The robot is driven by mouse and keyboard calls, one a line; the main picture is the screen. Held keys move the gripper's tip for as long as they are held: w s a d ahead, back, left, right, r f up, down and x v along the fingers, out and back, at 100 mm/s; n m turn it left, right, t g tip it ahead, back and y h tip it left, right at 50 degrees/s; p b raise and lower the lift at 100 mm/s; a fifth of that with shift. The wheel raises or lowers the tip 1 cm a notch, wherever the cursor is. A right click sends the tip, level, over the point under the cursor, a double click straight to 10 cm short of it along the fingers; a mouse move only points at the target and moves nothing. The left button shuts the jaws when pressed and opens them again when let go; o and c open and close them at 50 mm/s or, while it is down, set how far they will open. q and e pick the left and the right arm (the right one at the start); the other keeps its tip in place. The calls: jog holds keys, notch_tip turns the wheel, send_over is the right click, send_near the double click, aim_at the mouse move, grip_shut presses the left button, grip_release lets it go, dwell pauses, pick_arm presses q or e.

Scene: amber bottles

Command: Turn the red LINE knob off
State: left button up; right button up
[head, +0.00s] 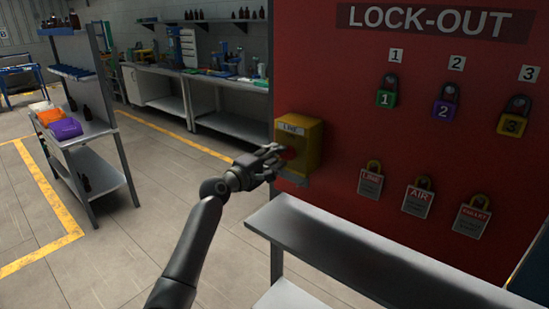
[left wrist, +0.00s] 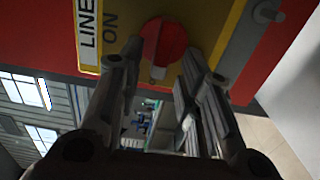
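The red LINE knob (left wrist: 168,42) sits on a yellow box face in the left wrist view, next to the labels LINE and ON. A pale mark on the knob points toward the bottom of that picture. In the head view the yellow LINE box (head: 310,137) is on the red board, and the knob (head: 288,153) is mostly hidden behind my left gripper. My left gripper (head: 274,159) is at the front of the box. In the left wrist view its two fingers (left wrist: 157,62) are spread apart, one on each side of the knob's lower part; contact cannot be told. My right gripper is out of view.
The red LOCK-OUT board (head: 340,90) carries numbered padlocks, such as the green one (head: 386,98), and hanging tags, such as the LINE tag (head: 370,184). A grey shelf (head: 330,232) juts out below the board. A rack (head: 100,130) stands at the left, with open floor between.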

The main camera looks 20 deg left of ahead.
pick_arm(q)
jog(key=v, duration=1.2)
dwell(0.4)
